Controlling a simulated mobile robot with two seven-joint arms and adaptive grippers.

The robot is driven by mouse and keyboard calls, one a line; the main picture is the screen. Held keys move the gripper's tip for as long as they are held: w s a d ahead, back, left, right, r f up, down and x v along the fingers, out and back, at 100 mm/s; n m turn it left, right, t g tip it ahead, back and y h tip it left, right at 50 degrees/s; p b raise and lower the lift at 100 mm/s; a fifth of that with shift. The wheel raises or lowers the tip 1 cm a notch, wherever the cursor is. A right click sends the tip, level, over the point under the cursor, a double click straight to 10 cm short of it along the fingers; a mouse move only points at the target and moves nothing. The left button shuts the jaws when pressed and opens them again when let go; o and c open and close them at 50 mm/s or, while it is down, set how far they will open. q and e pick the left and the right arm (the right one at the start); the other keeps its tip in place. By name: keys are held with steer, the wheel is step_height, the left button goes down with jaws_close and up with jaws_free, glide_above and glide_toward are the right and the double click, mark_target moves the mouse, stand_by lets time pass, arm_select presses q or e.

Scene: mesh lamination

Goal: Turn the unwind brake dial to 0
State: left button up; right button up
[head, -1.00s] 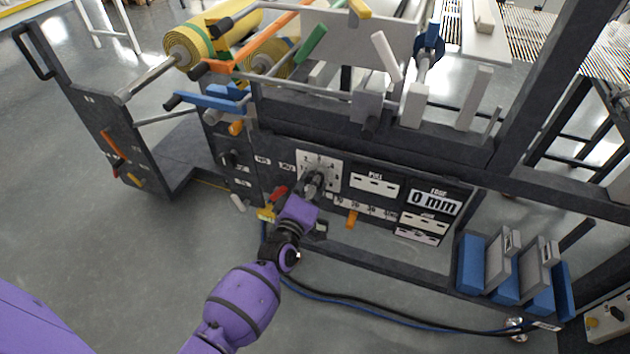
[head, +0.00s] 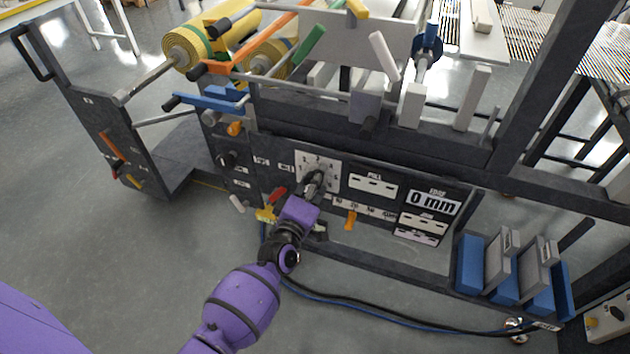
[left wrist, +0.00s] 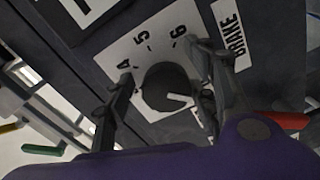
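The brake dial (left wrist: 165,86) is a dark round knob with a short white mark, on a white plate (left wrist: 150,55) showing 4, 5 and 6. A "BRAKE" label is beside it. The white mark points right and slightly down in the left wrist view; any number there is hidden by a finger. In the head view the plate (head: 330,161) shows on the front panel, the knob mostly hidden by my left gripper (head: 317,180). My left gripper (left wrist: 162,82) is open with one finger either side of the knob; firm contact cannot be told. My right gripper is out of view.
A red handle (head: 277,194) and yellow part (head: 265,214) sit left of my wrist. An orange lever (head: 350,220) and a "0 mm" display (head: 434,202) are to the right. Cables (head: 370,312) lie on the floor below. Rollers and coloured levers are above.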

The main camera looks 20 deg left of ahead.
arm_select(q)
steer(key=shift+a, duration=0.15)
steer(key=shift+s, duration=0.25)
steer(key=s, duration=1.1)
steer(key=shift+s+a, duration=0.15)
steer(key=shift+s, duration=0.1)
